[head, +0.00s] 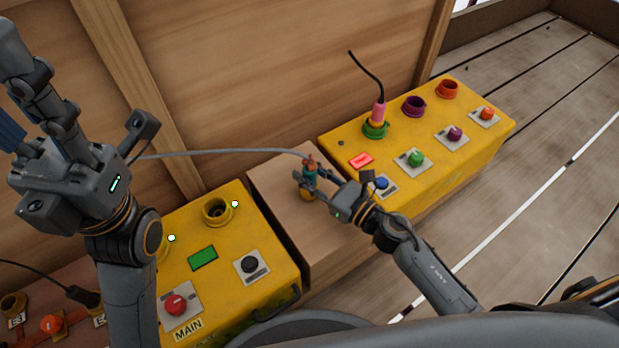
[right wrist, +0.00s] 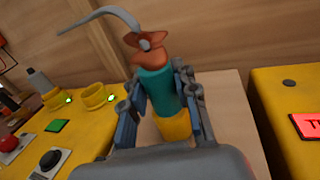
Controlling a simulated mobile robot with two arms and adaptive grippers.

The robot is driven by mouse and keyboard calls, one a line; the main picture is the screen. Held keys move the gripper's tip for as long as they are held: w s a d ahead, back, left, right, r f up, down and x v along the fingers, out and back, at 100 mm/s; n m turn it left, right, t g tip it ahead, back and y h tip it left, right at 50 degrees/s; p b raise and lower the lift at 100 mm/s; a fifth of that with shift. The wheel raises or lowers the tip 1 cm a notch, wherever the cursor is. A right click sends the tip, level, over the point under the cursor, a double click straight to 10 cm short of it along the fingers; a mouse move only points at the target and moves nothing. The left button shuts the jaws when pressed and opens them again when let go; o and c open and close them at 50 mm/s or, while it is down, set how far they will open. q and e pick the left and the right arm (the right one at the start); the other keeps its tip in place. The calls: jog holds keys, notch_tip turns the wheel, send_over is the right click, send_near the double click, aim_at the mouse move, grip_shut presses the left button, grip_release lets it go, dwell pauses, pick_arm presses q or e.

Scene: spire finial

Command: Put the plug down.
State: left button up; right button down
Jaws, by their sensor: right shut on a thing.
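The plug has a teal body (right wrist: 156,90), a yellow lower end and a copper-coloured collar with a grey cable at its top. It also shows in the head view (head: 310,172). My right gripper (head: 308,184) is shut around the teal body, with a finger on either side. The plug is roughly upright over the wooden block (head: 265,182) between the two yellow boxes. I cannot tell whether its yellow end touches the wood. My left gripper (head: 22,90) is raised at the far left, away from the plug; its fingers are partly cut off.
The left yellow box (head: 270,290) has round sockets, a red knob and a black knob. The right yellow box (head: 470,105) holds a pink plug (head: 379,112) in a green socket (head: 375,129), with purple and orange sockets beyond. Bare wood surrounds the held plug; a wooden wall stands behind.

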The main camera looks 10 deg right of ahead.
jog(key=shift+f, duration=0.1)
jog(key=c, duration=1)
grip_release()
